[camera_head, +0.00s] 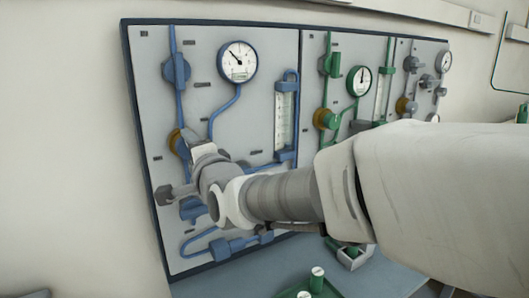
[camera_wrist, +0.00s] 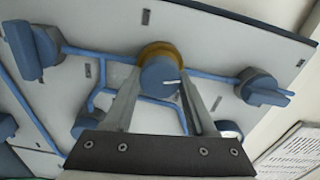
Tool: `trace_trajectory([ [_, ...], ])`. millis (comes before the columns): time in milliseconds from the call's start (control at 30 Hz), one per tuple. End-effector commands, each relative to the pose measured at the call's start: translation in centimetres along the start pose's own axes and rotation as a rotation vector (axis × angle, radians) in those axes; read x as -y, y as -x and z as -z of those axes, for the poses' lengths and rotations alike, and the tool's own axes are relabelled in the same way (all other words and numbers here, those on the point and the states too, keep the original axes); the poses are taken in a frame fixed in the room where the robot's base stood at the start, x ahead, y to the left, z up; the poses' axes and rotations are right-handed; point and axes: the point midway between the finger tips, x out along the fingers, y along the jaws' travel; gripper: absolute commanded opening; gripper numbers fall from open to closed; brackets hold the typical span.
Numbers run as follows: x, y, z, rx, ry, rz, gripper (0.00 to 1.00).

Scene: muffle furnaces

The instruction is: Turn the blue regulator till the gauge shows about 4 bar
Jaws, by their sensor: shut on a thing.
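The blue regulator (camera_wrist: 158,75) shows in the wrist view as a round blue knob with a white mark, in front of a brass-coloured ring. My gripper (camera_wrist: 160,88) has one finger on each side of this knob and is shut on it. In the head view my gripper (camera_head: 187,143) reaches the panel at the brass ring (camera_head: 174,142), and it hides most of the knob. The blue-rimmed gauge (camera_head: 237,62) is above and to the right; its needle points to the upper left. The scale numbers are too small to read.
The grey panel (camera_head: 225,112) also carries a blue valve (camera_head: 176,70), a blue flowmeter (camera_head: 285,115), and a green regulator (camera_head: 325,118) with its gauge (camera_head: 359,81) to the right. Blue pipes run around the knob. A green tray with bottles (camera_head: 317,279) stands on the bench below.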

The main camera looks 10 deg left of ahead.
Motion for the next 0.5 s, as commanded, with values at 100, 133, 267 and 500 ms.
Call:
trace_trajectory([
  [100,-0.26,0.01,-0.02,0.000,-0.109,0.000,0.01],
  [133,-0.26,0.01,-0.02,0.000,-0.137,0.000,0.01],
  [267,-0.26,0.02,-0.05,0.000,-0.255,0.001,0.01],
  [500,-0.27,0.01,-0.06,0.000,-0.441,0.000,0.01],
])
